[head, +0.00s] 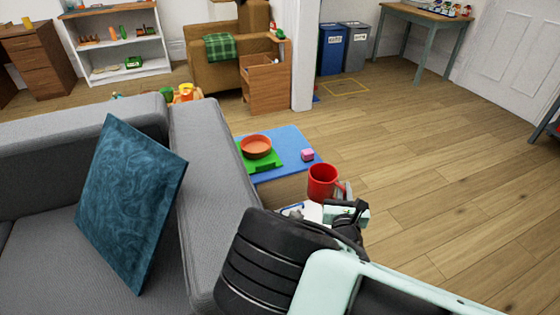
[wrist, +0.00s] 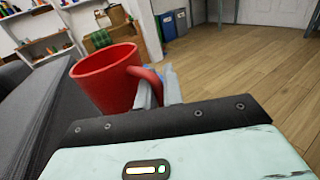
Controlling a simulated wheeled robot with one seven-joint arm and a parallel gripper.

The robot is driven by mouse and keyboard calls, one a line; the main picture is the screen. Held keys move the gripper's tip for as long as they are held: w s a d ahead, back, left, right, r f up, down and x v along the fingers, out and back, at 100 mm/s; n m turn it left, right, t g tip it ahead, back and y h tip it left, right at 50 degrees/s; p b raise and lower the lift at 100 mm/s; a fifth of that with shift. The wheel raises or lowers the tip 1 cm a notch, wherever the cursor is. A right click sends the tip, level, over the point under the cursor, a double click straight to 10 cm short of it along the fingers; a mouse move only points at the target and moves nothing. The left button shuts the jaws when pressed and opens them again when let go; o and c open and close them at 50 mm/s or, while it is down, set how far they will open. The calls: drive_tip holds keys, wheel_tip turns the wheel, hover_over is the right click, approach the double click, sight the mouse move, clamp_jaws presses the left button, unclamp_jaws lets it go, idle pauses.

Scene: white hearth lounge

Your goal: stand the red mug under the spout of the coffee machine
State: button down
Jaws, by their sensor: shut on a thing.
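The red mug (head: 322,181) is upright and held up in the air in front of my arm, by the blue-topped low table in the head view. It also shows large in the wrist view (wrist: 105,80), with its handle on the right side. My gripper (head: 344,193) is shut on the mug's handle; in the wrist view its fingers (wrist: 160,88) close around the handle. The mug's inside bottom is hidden. No coffee machine can be made out in either view.
A blue-topped low table (head: 300,143) holds a green tray (head: 278,165), an orange bowl (head: 256,147) and a pink block (head: 308,154). A grey sofa (head: 190,200) with a teal cushion (head: 130,200) fills the left. Open wooden floor (head: 440,170) lies right. A side table (head: 425,18) stands far back.

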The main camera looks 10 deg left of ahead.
drive_tip(key=w+a+r+n+y+b, duration=0.1)
drive_tip(key=a+r+b, duration=0.2)
drive_tip(key=a, duration=0.7)
drive_tip(key=w+a+r+n+y+b, duration=0.15)
drive_tip(key=a+r, duration=0.25)
drive_tip(key=a, duration=0.7)
drive_tip(key=s+a+r+n+g+y+b, duration=0.15)
drive_tip(key=a+r+y+b, duration=0.25)
drive_tip(key=a+r, duration=0.7)
drive_tip(key=f, duration=0.5)
drive_tip(key=f+b, duration=0.1)
drive_tip(key=f, duration=0.5)
drive_tip(key=f+b, duration=0.1)
drive_tip(key=f, duration=0.5)
drive_tip(key=shift+w+a, duration=0.1)
drive_tip(key=shift+a, duration=0.15)
drive_tip(key=shift+f, duration=0.2)
drive_tip(key=c, duration=1.5)
unclamp_jaws()
drive_tip(key=p+v, duration=0.1)
drive_tip(key=v, duration=1.1)
drive_tip(key=shift+a+r, duration=0.1)
drive_tip(key=shift+r, duration=0.05)
drive_tip(key=shift+h, duration=0.35)
